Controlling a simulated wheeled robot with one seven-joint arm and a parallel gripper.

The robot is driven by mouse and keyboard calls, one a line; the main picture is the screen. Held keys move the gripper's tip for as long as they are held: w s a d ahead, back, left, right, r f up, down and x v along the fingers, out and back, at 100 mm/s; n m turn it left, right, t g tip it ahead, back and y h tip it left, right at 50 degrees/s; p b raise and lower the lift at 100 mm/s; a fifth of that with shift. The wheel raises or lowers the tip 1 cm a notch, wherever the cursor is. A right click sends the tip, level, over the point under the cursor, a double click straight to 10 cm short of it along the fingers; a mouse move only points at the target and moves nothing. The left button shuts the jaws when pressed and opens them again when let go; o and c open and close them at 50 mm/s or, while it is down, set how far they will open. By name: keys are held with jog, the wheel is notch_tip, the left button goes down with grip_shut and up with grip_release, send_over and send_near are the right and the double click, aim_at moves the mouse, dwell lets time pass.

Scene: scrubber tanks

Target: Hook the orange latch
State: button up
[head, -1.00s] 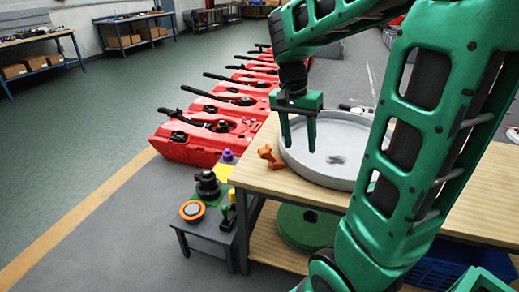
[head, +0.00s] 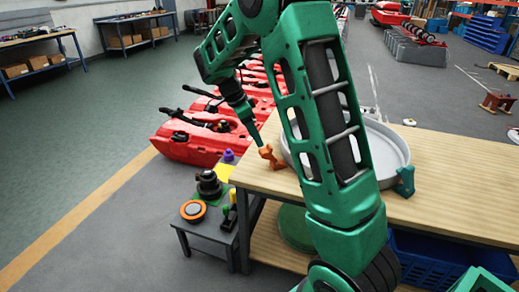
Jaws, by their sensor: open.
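The orange latch (head: 269,158) stands on the wooden table at the left side of the round grey tank lid or pan (head: 385,143). My gripper (head: 255,138) is just above and to the left of the orange latch, pointing down toward it. Its fingers are seen nearly edge-on, open, with nothing visible between them. Whether a fingertip touches the latch cannot be told. A green latch (head: 405,181) sits at the right front of the pan. My arm hides the middle of the pan.
The wooden table (head: 455,200) is clear on its right. A low grey stand (head: 217,232) with a black knob and an orange-rimmed button (head: 193,210) is at the left front. Red tanks (head: 190,140) line up behind. A blue crate (head: 420,258) is below the table.

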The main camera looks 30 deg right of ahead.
aim_at(262, 150)
jog(key=x, duration=0.7)
jog(key=shift+c, duration=0.2)
jog(key=shift+r, duration=0.1)
grip_shut()
jog(key=shift+a, duration=0.1)
